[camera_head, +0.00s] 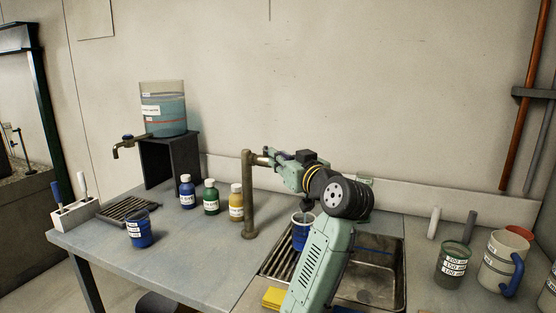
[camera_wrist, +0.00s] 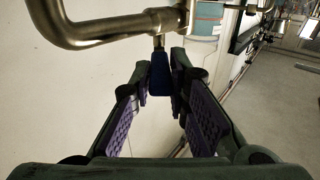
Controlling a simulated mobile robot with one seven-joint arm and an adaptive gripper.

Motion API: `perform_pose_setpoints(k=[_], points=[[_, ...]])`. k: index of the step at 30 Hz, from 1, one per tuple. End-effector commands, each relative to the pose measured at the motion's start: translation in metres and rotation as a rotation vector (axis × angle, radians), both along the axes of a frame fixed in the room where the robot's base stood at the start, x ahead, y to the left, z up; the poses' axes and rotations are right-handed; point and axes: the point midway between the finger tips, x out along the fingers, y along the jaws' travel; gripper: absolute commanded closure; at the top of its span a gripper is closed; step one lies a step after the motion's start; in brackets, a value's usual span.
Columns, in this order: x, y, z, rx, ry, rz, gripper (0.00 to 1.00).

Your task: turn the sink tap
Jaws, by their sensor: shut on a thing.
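The sink tap (camera_head: 249,195) is a bronze post standing on the counter left of the sink, its top bending right toward my arm. In the wrist view its bronze pipe (camera_wrist: 100,30) curves across the top left, and a short blue handle (camera_wrist: 159,76) hangs from it. My gripper (camera_wrist: 160,82) is shut on this handle, with one purple-padded finger on each side. In the head view my gripper (camera_head: 268,159) is at the top of the tap, and the handle is hidden there. My arm covers part of the sink (camera_head: 374,288).
A blue cup (camera_head: 302,238) stands by the sink's drain grate, partly behind my arm. Blue, green and yellow bottles (camera_head: 211,197) stand left of the tap. A water tank (camera_head: 163,110) sits on a black stand (camera_head: 170,161). Mugs (camera_head: 500,262) stand at right.

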Motion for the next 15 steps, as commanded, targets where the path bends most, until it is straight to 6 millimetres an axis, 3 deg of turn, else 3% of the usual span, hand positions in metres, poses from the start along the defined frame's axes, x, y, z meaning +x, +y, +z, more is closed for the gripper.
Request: perform_pose_setpoints(k=[12, 13, 15], points=[[0.0012, -0.0030, 0.0003, 0.001, 0.000, 0.000, 1.00], [0.0012, -0.0030, 0.0003, 0.001, 0.000, 0.000, 0.83], [0.0012, -0.0029, 0.0004, 0.001, 0.000, 0.000, 0.79]])
